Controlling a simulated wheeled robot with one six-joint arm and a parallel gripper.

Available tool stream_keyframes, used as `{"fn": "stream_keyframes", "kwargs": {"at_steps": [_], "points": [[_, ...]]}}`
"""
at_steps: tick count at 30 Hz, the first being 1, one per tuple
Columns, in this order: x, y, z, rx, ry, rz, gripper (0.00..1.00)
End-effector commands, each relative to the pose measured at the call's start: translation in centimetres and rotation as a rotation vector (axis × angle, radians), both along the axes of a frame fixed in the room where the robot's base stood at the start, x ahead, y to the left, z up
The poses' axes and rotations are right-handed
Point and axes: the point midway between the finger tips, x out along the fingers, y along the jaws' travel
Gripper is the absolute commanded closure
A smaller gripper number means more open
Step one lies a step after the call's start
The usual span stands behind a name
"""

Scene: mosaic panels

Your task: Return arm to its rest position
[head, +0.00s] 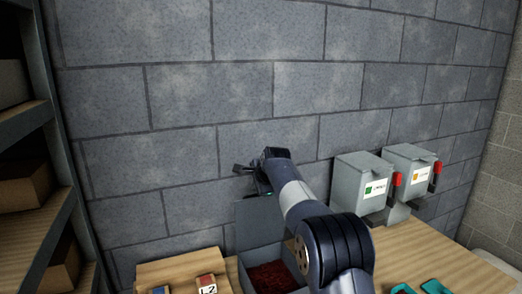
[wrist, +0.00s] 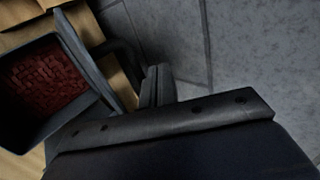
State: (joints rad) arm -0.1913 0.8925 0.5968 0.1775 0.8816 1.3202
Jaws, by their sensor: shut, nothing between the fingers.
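My gripper (head: 245,169) is raised in front of the grey block wall, above and behind the open grey box on the wooden table. In the wrist view my gripper (wrist: 158,72) shows its fingers together, with nothing between them. My arm reaches up from the lower right of the head view and hides part of the table and box.
The open grey box (head: 253,222) holds dark red material (wrist: 42,75). Two grey wall boxes with red levers, the left (head: 358,172) and right (head: 405,160), are right of my arm. Shelving (head: 64,165) stands left. Teal items (head: 436,287) lie at the front right.

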Motion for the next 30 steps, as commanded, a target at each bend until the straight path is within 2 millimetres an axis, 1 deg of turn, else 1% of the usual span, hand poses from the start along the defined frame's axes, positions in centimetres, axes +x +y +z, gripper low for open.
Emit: {"fn": "stream_keyframes", "kwargs": {"at_steps": [1, 18, 24, 30], "points": [[0.4, 0.5, -1.3, 0.0, 0.002, 0.001, 1.0], [-3.0, -1.1, -1.0, 0.0, 0.0, -0.001, 1.0], [-3.5, -1.3, -0.8, 0.0, 0.0, -0.001, 1.0], [-3.6, -1.3, -0.7, 0.0, 0.001, -0.001, 1.0]]}}
